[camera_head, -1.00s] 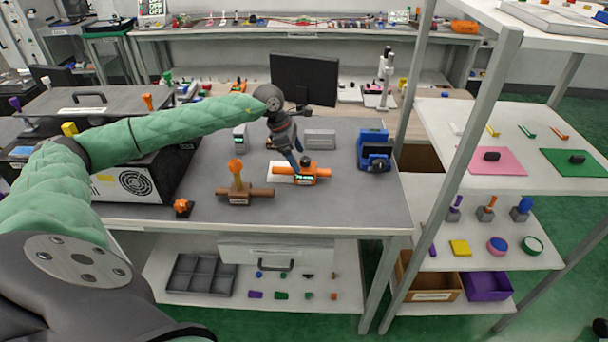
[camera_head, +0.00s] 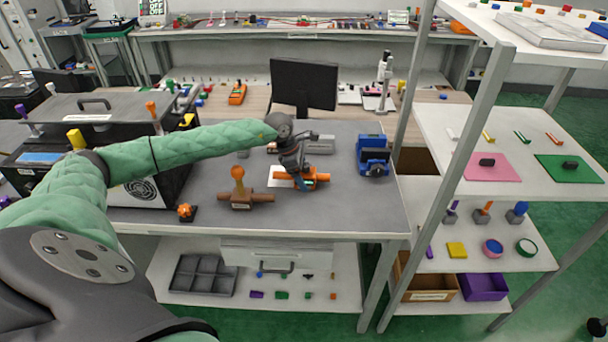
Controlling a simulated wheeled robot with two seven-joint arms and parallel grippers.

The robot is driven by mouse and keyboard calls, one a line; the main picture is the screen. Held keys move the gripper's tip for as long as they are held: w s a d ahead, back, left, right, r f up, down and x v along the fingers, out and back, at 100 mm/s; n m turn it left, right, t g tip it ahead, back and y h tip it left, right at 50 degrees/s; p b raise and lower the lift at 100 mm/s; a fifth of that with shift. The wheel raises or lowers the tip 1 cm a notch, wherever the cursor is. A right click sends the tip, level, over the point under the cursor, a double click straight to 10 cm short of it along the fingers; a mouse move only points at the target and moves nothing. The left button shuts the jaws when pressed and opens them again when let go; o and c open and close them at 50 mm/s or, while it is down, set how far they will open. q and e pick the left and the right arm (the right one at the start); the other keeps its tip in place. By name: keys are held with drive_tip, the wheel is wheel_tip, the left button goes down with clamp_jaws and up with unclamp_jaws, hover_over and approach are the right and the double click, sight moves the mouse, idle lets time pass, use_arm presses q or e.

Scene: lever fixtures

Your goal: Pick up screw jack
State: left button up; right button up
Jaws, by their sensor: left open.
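My left gripper (camera_head: 303,184) reaches in from the left and points down at an orange device (camera_head: 321,178) with a small display on the grey table. Its fingers are open and overlap the device, hiding part of it. I cannot tell whether they touch it. A white sheet (camera_head: 281,181) lies just left of the device. No object is clearly marked as the screw jack, so I cannot tell whether this device is it. My right gripper is out of view.
A brown fitting with an orange handle (camera_head: 239,190) stands left of the device. An orange star knob (camera_head: 185,211) is near the front edge. A blue vise (camera_head: 373,156) and a grey block (camera_head: 320,145) stand behind. A shelf post (camera_head: 446,175) rises at right.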

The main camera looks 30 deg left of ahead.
use_arm(q)
drive_tip(key=shift+d+f, duration=0.1)
drive_tip(key=shift+f, duration=0.2)
drive_tip(key=c, duration=1.2)
drive_tip(key=shift+c, duration=0.6)
drive_tip(key=shift+r, duration=0.15)
